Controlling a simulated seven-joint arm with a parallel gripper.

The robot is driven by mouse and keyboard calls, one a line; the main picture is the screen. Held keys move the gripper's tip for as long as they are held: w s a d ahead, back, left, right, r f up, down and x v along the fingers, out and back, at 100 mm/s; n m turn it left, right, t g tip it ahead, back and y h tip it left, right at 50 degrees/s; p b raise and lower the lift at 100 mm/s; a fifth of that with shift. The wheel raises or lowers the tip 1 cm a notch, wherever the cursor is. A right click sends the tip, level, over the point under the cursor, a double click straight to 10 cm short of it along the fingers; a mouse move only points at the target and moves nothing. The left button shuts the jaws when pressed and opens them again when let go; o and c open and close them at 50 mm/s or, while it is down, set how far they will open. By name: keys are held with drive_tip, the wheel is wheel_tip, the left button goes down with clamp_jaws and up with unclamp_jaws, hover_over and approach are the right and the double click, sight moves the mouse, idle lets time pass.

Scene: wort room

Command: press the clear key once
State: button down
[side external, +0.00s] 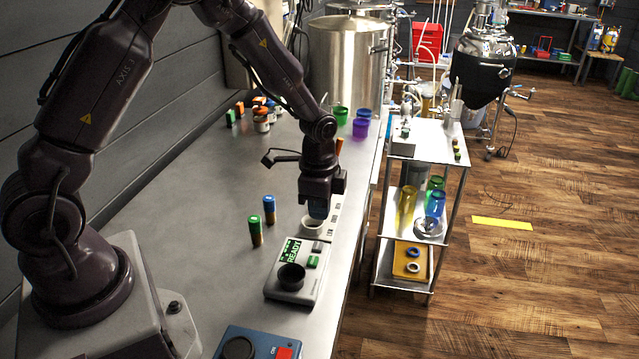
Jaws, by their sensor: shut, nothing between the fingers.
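A grey meter (275,291) lies on the bench, with a lit green display (290,251) reading "READY" and a dark round well (291,276). I cannot read any label that tells which is the clear key. My gripper (318,214) points down, shut and empty, beyond the meter's far edge. It appears above the bench, apart from the keys; its exact height is hard to tell.
A small pale cup (312,229) stands just beyond the meter, close below my gripper. Two vials, green-capped (256,232) and blue-capped (269,209), stand left. A blue device (258,345) with a red button is nearer. A shelf cart (412,165) stands right of the bench.

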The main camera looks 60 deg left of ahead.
wheel_tip(320, 180, up, 6)
idle(0.9)
drive_tip(key=s+d+r+n+t, duration=0.2)
drive_tip(key=s+r+n, duration=0.2)
drive_tip(key=s+r, duration=0.5)
drive_tip(key=s+d+r+n+t, duration=0.2)
drive_tip(key=s+r+n, duration=0.3)
drive_tip(key=s+r, duration=0.4)
drive_tip(key=shift+s+r+t, duration=0.3)
drive_tip(key=shift+s+t, duration=0.4)
drive_tip(key=shift+s, duration=0.15)
